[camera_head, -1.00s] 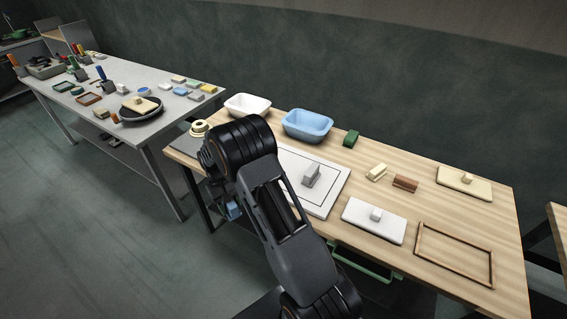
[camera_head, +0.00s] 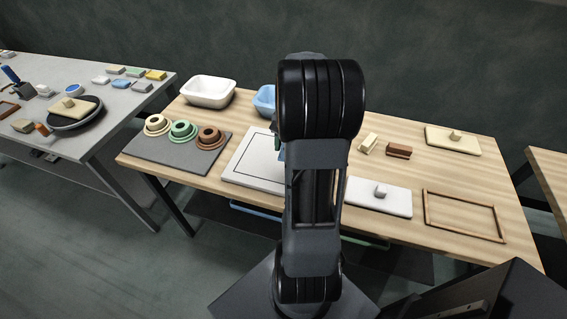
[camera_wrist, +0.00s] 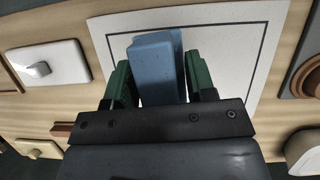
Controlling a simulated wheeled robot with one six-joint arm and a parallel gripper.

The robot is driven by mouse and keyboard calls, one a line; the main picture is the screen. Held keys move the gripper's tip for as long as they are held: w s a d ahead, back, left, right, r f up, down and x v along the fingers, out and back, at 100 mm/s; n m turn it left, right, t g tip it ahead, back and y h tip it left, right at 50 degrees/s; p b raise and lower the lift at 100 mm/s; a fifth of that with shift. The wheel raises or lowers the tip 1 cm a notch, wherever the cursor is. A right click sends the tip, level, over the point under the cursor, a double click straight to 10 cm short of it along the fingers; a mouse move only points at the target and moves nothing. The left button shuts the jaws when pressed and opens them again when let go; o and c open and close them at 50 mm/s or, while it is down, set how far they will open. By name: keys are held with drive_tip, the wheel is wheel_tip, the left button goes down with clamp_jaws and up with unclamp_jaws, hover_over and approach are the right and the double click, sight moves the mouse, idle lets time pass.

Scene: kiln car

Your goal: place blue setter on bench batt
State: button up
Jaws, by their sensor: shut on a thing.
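My gripper (camera_wrist: 160,78) is shut on the blue setter (camera_wrist: 155,60), a blue block held between two green fingers in the wrist view. The bench batt, a white board with a thin black outline, lies beneath and beyond the setter (camera_wrist: 215,32). In the head view the batt (camera_head: 243,170) lies on the wooden bench, its right part hidden behind my arm. My arm also hides the setter and most of my gripper there. I cannot tell whether the setter touches the batt.
A grey mat (camera_head: 158,156) with cream, green and brown ringed pieces lies left of the batt. A white knobbed slab (camera_head: 365,202) and a wooden frame (camera_head: 427,212) lie to the right. White (camera_head: 208,92) and blue (camera_head: 264,100) basins stand behind.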

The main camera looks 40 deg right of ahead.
drive_tip(key=shift+s+d+m, duration=0.3)
drive_tip(key=shift+s, duration=0.1)
drive_tip(key=shift+w, duration=0.3)
drive_tip(key=w+f, duration=0.3)
drive_tip(key=w, duration=0.1)
drive_tip(key=w+f+p, duration=0.1)
drive_tip(key=w+f, duration=0.1)
drive_tip(key=w, duration=0.2)
drive_tip(key=w+f+p, duration=0.1)
drive_tip(key=w+f, duration=0.2)
drive_tip(key=w, duration=0.1)
drive_tip(key=shift+d+f, duration=0.2)
drive_tip(key=shift+f, duration=0.1)
drive_tip(key=shift+w+f, duration=0.3)
drive_tip(key=shift+f, duration=0.2)
drive_tip(key=shift+f+p, duration=0.45)
drive_tip(key=shift+f, duration=1)
